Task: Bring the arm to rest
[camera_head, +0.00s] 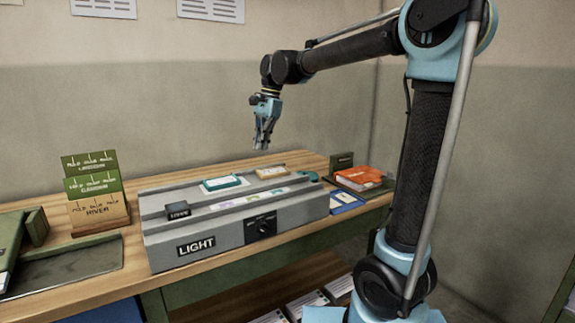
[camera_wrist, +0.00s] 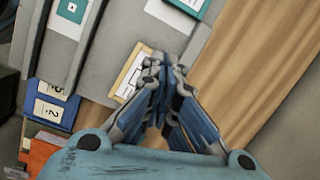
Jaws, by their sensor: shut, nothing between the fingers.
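My gripper (camera_head: 264,136) hangs in the air above the back of the grey light box, pointing down, shut and empty. It also shows in the wrist view (camera_wrist: 163,75), with its fingers together and nothing between them. My arm reaches in from the right and bends down at the wrist. The grey light box (camera_head: 290,210), marked LIGHT, stands on the wooden table (camera_head: 90,287). A teal-edged card (camera_head: 222,183) and a tan-edged card (camera_head: 270,172) lie on its upper part. Both also show in the wrist view, the tan-edged card (camera_wrist: 128,73) beside the fingertips.
A stepped card holder (camera_head: 97,190) stands left of the light box. A small dark block (camera_head: 177,210) sits on the box's front left. Orange papers (camera_head: 358,178) and blue cards (camera_head: 345,200) lie at the right. Bare wood (camera_wrist: 245,75) lies behind the box.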

